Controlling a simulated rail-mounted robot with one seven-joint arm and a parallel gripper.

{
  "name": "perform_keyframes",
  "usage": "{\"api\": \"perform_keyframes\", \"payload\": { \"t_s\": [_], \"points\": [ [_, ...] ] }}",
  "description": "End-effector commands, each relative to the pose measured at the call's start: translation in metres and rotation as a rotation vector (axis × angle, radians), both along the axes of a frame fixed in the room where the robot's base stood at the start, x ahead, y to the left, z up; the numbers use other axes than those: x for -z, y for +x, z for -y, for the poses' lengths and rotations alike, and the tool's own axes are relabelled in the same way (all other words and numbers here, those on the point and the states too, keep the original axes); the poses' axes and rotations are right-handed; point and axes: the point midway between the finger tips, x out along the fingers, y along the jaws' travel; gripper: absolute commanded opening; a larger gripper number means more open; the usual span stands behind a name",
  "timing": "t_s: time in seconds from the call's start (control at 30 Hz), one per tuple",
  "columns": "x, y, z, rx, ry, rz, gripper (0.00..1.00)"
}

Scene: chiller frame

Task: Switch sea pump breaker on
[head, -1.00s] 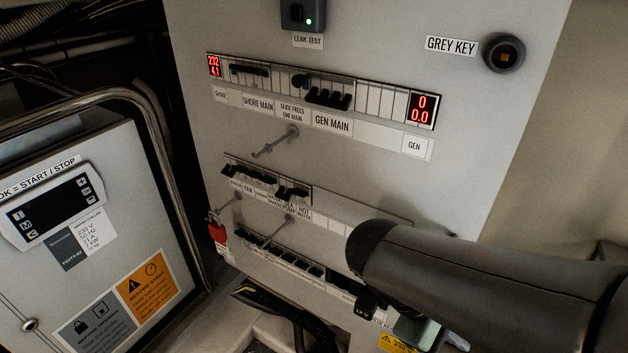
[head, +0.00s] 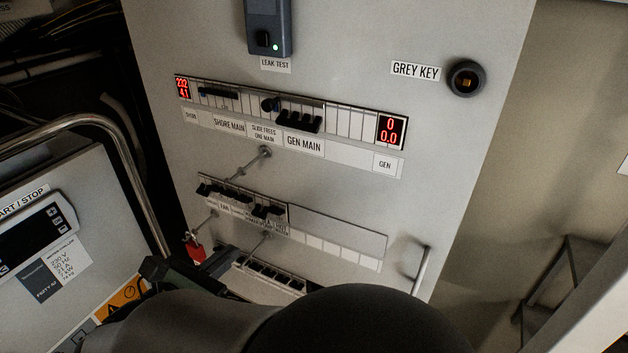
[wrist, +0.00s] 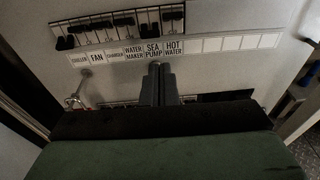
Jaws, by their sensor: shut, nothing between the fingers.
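The sea pump breaker (wrist: 146,27) is a dark lever in the upper breaker row, above the "SEA PUMP" label (wrist: 153,50) in the wrist view. Its exact lever position is hard to tell. The same row (head: 240,197) shows small in the head view, with dark levers at uneven heights. My gripper (wrist: 157,70) is shut and empty. Its fingertips appear just below the "SEA PUMP" label in the wrist view; contact with the panel cannot be told. In the head view my gripper's fingers (head: 219,261) show below the row, partly hidden by my arm.
A lower breaker row (head: 270,276) is partly hidden behind my arm. A red padlock (head: 195,251) hangs left of my fingers. A metal slide rod (head: 250,162) sticks out above the row. A handle (head: 421,270) stands at the panel's right. A bent pipe (head: 140,165) runs at left.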

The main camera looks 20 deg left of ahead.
Motion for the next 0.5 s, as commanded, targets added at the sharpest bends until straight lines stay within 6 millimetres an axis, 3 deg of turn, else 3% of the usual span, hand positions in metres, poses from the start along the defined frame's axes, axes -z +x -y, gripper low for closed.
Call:
{"api": "perform_keyframes", "payload": {
  "t_s": [0.1, 0.5],
  "points": [
    [0.0014, -0.0051, -0.0083, -0.028, -0.016, 0.006, 0.00],
    [0.0023, 0.0039, -0.0063, -0.023, -0.014, 0.005, 0.00]
  ]
}}
